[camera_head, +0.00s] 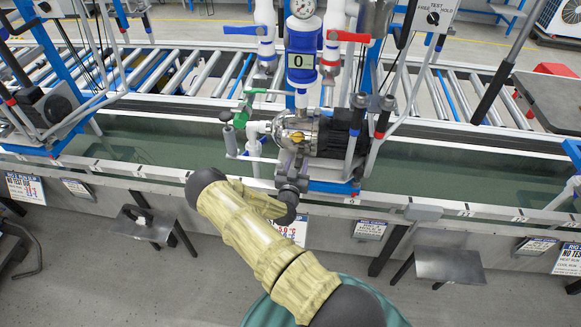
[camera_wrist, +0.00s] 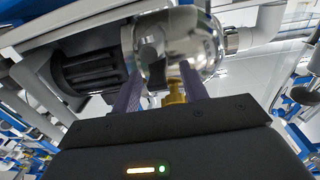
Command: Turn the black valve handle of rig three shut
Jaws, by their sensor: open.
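My gripper (camera_head: 290,172) is at the front of the middle rig, just below the silver pump housing (camera_head: 296,131). In the wrist view my gripper (camera_wrist: 163,80) has its two purple fingers apart. A brass fitting (camera_wrist: 176,91) under the shiny pump housing (camera_wrist: 180,45) shows between them, nearer the right finger; I cannot tell whether they touch. A small dark grip (camera_head: 227,117) stands left of the pump, beside a green lever (camera_head: 249,99). No legible number shows which rig is three.
A black motor (camera_wrist: 90,73) lies left of the housing. Above the pump are a blue tank (camera_head: 301,62), a red lever (camera_head: 347,37) and a blue lever (camera_head: 241,31). Another rig stands at the left. A roller conveyor (camera_head: 190,72) runs behind; small metal shelves (camera_head: 449,265) jut out in front.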

